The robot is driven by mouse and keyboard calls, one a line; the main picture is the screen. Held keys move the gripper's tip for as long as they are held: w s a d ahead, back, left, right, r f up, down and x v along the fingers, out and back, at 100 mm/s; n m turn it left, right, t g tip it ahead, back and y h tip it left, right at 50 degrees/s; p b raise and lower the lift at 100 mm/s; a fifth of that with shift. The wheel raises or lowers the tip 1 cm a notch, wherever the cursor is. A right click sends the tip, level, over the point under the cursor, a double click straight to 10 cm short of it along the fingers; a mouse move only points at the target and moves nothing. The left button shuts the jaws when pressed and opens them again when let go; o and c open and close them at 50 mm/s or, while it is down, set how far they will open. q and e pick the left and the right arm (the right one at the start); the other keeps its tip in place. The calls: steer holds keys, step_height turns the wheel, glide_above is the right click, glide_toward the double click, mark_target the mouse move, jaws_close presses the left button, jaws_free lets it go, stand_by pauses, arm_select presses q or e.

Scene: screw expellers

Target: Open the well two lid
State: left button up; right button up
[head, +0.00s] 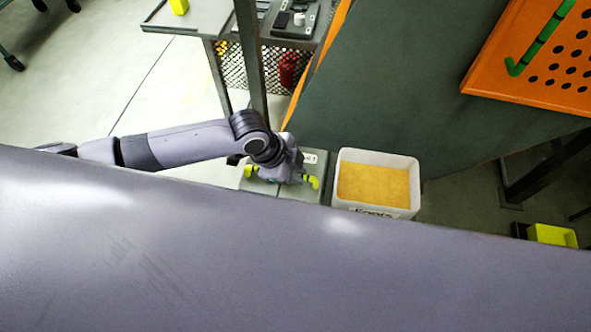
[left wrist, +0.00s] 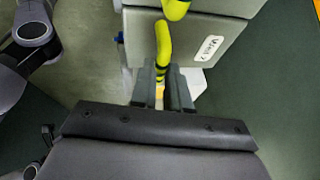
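A grey box lid with a white label that looks like "Well 2" (left wrist: 208,47) fills the upper middle of the left wrist view. A curved yellow handle (left wrist: 163,42) with a dark band stands on it. My left gripper (left wrist: 161,80) has its two dark fingers close together, one on each side of the handle's near end, with no clear gap beside it. In the head view my left gripper (head: 292,172) is over the grey lids, and a yellow handle (head: 313,183) shows at its right. My right gripper is not in view.
A second yellow handle (left wrist: 176,8) is just beyond the first. A white bin (head: 376,156) of orange-yellow material stands right of the lids. A dark post (head: 252,60) rises behind my left arm. My own large purple link hides the head view's lower half.

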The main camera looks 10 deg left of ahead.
arm_select(q)
jaws_close()
steer(key=shift+w+r, duration=0.1)
steer(key=shift+r, duration=0.05)
